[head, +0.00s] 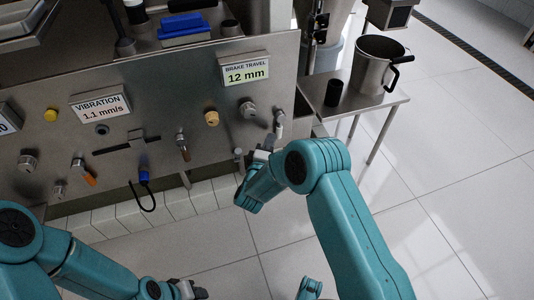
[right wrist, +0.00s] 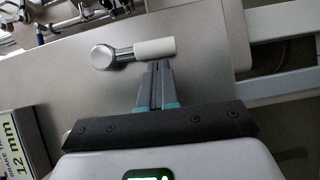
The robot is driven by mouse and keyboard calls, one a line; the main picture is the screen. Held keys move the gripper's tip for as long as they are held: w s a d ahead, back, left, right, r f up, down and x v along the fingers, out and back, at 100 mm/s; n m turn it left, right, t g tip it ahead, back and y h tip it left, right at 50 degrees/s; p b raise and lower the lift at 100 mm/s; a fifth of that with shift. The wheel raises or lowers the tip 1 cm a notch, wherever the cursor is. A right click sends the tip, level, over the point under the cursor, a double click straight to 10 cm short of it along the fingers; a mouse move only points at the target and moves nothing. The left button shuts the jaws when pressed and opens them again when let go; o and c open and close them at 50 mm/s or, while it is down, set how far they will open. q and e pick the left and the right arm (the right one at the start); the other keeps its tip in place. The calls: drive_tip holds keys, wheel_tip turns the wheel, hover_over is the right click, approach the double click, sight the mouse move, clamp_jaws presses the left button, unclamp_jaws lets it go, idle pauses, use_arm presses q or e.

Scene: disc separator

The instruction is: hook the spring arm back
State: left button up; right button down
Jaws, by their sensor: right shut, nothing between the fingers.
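A short lever with a round metal hub and a pale cylindrical grip (right wrist: 155,48) is on the steel panel; it looks like the spring arm. In the head view this lever (head: 279,122) is at the panel's right end, tilted close to upright. My right gripper (head: 266,145) is just below it. In the right wrist view, the right gripper's fingers (right wrist: 160,68) are shut with nothing between them. Their tips are right at the grip's lower side; I cannot tell whether they touch. My left gripper (head: 190,290) is low at the bottom edge, away from the panel, partly cut off.
The panel (head: 225,125) carries several knobs, an orange-tipped lever (head: 88,178), a blue-topped part with a black loop (head: 144,178) and a brake travel sign (head: 246,72) reading 12 mm. A side table with a metal pot (head: 372,68) stands right. The floor in front is clear.

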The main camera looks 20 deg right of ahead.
drive_tip(key=shift+w+d, duration=0.25)
